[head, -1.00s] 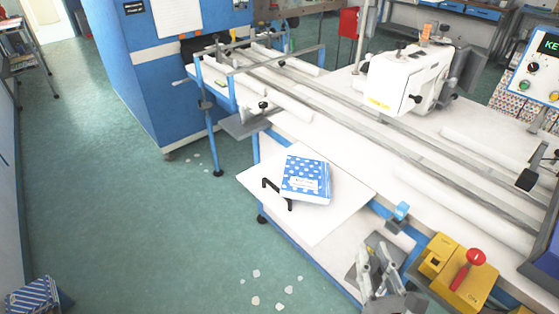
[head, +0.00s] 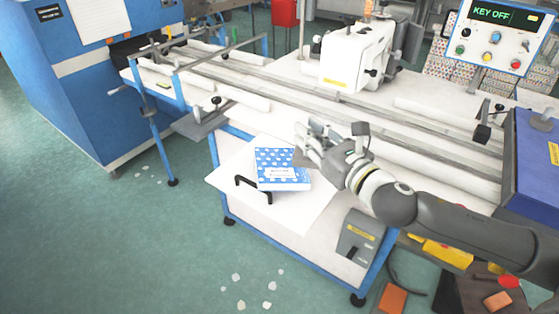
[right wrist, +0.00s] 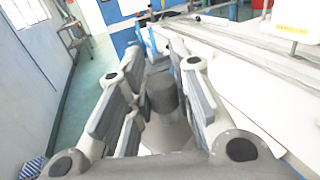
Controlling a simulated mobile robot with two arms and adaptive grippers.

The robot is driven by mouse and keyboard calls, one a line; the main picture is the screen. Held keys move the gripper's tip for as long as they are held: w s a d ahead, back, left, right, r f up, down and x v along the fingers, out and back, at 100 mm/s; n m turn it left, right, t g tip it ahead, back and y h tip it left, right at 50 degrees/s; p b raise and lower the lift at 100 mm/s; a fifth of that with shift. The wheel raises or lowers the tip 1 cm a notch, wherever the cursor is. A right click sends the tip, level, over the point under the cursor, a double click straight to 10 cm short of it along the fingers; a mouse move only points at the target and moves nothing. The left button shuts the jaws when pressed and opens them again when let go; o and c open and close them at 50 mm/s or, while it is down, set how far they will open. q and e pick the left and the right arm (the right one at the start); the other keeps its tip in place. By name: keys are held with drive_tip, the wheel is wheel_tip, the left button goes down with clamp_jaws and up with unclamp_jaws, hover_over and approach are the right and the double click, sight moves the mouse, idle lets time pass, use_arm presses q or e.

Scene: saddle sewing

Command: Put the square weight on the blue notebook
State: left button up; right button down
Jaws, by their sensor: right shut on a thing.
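The blue notebook (head: 283,172), with white spots and a white label, lies flat on the white board (head: 306,210) at the table's front. My right gripper (head: 308,142) reaches in from the right, beside the notebook's upper right corner. It is shut on a dark grey-brown piece, which I take for the square weight (head: 301,159); the fingers hide much of it. In the right wrist view the dark grey weight (right wrist: 161,92) shows between the fingers. It appears held above the board, next to the notebook. My left gripper is out of view.
A black handle (head: 254,187) stands on the board left of the notebook. The white sewing machine (head: 357,58) and long rails (head: 240,78) lie behind. A grey switch box (head: 360,236) is on the front right. Bare board shows in front of the notebook.

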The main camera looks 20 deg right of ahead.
drive_tip(key=shift+w+d+r, duration=0.45)
drive_tip(key=shift+d+r, duration=0.05)
drive_tip(key=shift+r, duration=0.1)
drive_tip(key=w+a+f, duration=0.1)
drive_tip(key=w+f, duration=0.3)
drive_tip(key=w+a+f, duration=0.1)
drive_tip(key=w+f, duration=0.3)
drive_tip(key=w, duration=0.1)
drive_tip(key=w+a+f+p, duration=0.1)
drive_tip(key=w+f, duration=0.3)
drive_tip(key=shift+w+a+f, duration=0.2)
drive_tip(key=shift+f, duration=0.2)
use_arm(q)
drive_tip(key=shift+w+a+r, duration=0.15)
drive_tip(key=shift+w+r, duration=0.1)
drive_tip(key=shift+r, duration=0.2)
